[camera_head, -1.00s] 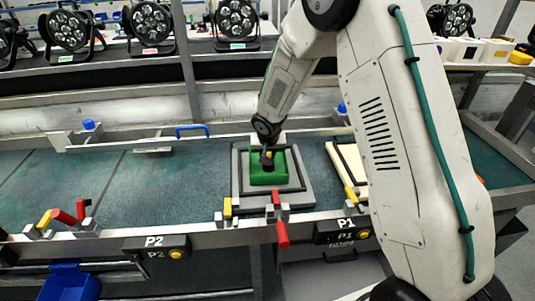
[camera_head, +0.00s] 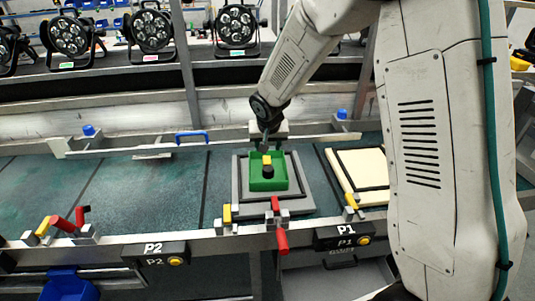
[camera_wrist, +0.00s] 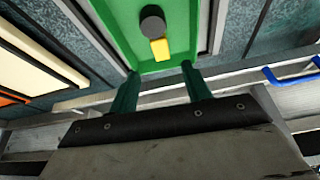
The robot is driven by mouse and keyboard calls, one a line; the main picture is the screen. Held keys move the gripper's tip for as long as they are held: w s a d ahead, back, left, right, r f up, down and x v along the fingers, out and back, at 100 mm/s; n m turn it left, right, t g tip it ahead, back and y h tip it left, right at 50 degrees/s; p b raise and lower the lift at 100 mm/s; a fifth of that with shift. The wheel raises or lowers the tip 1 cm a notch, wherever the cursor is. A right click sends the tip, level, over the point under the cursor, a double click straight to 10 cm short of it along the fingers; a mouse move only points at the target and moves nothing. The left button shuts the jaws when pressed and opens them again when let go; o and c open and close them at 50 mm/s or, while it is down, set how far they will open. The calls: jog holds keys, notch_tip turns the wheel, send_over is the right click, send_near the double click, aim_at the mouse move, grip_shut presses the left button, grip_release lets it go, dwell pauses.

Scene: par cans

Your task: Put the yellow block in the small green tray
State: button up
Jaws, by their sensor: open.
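The small green tray (camera_head: 281,182) sits on a grey plate with a dark frame on the bench. The yellow block (camera_head: 267,159) is inside the tray, beside a black round piece (camera_head: 268,172). In the wrist view the yellow block (camera_wrist: 160,48) lies on the floor of the green tray (camera_wrist: 115,22), close against the black round piece (camera_wrist: 152,20). My gripper (camera_wrist: 160,80) is open, its two fingers apart and empty, near the tray's edge. In the head view my gripper (camera_head: 266,146) is just above and behind the tray, partly hidden.
A cream board (camera_head: 365,168) lies right of the grey plate (camera_head: 242,205). Red and yellow clamps (camera_head: 280,235) stand along the front rail. A blue handle (camera_head: 192,137) is on the back rail. The bench to the left is clear. Par cans (camera_head: 150,28) stand on the shelf behind.

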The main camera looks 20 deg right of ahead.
jog(key=s+d+r+g, duration=0.1)
jog(key=s+d+r, duration=0.3)
jog(key=s+r, duration=1.2)
jog(key=s+r+n+g+y, duration=0.1)
jog(key=s+r+n+g, duration=0.1)
jog(key=s, duration=2.1)
jog(key=shift+s+r+n, duration=0.35)
jog(key=shift+r+n, duration=0.05)
jog(key=shift+r, duration=0.05)
jog(key=shift+d, duration=0.1)
